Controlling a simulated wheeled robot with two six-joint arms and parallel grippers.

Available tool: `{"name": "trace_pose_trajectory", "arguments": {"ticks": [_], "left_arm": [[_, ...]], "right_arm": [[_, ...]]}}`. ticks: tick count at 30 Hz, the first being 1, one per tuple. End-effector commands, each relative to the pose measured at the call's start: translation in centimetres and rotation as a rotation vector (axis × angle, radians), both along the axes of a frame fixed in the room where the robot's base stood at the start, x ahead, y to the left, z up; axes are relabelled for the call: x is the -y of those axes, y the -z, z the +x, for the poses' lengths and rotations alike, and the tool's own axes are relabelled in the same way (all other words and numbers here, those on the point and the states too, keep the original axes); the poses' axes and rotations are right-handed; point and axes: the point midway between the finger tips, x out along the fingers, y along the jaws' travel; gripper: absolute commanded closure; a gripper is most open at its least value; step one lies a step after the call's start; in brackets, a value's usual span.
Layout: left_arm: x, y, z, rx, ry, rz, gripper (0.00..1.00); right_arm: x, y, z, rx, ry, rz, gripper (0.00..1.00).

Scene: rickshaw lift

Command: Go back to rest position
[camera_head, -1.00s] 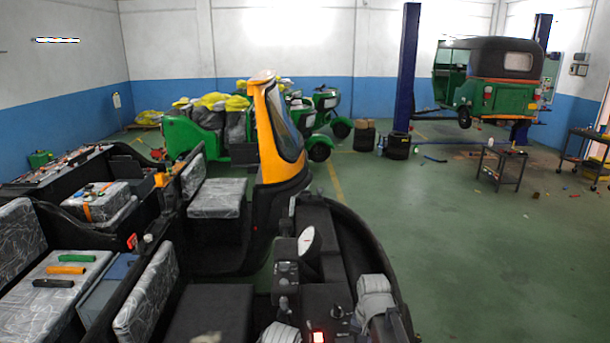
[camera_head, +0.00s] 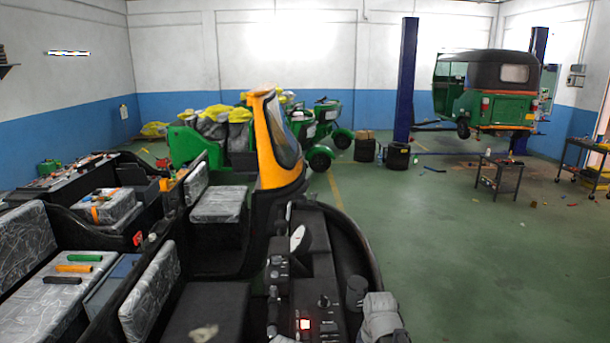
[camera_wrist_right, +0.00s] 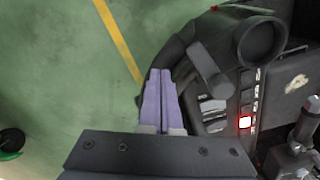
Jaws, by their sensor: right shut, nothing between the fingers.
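My right gripper (camera_wrist_right: 160,76) shows in the right wrist view with its purple fingers together and nothing between them. It is over or beside the dark control panel (camera_wrist_right: 215,115) of the nearest rickshaw, with green floor beyond; I cannot tell if it touches. In the head view a grey part of my right arm (camera_head: 380,318) shows at the bottom, right of the panel with the lit red switch (camera_head: 304,324). Only a pale sliver, perhaps of my left arm, shows at the bottom edge. My left gripper is not in view.
The open rickshaw (camera_head: 268,130), with wrapped seats and tools, fills the left and centre. A green rickshaw (camera_head: 500,108) is raised by a blue lift post (camera_head: 405,80). A small tool table (camera_head: 500,178) stands at right. The green floor (camera_head: 480,260) at right is largely clear.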

Motion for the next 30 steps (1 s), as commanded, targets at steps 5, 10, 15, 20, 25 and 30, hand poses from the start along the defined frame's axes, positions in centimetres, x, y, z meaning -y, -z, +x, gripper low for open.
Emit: {"name": "trace_pose_trajectory", "arguments": {"ticks": [5, 10, 15, 20, 25, 30], "left_arm": [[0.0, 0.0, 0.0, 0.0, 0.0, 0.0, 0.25], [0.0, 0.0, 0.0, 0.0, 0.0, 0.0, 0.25], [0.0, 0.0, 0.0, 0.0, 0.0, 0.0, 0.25], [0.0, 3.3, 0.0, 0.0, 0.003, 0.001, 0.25], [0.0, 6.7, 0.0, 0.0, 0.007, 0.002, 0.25], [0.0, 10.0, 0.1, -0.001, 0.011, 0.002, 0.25]], "right_arm": [[0.1, 0.0, -2.1, 0.014, -0.099, -0.002, 1.0], [0.3, 0.0, -4.6, 0.034, -0.231, -0.007, 1.0], [0.4, 0.0, -7.6, 0.059, -0.402, -0.018, 1.0], [-2.3, 3.4, -8.1, 0.031, -0.488, -0.03, 1.0], [-5.6, 6.7, -9.6, -0.007, -0.581, -0.052, 1.0], [-8.7, 9.9, -11.5, -0.046, -0.677, -0.079, 1.0]]}}
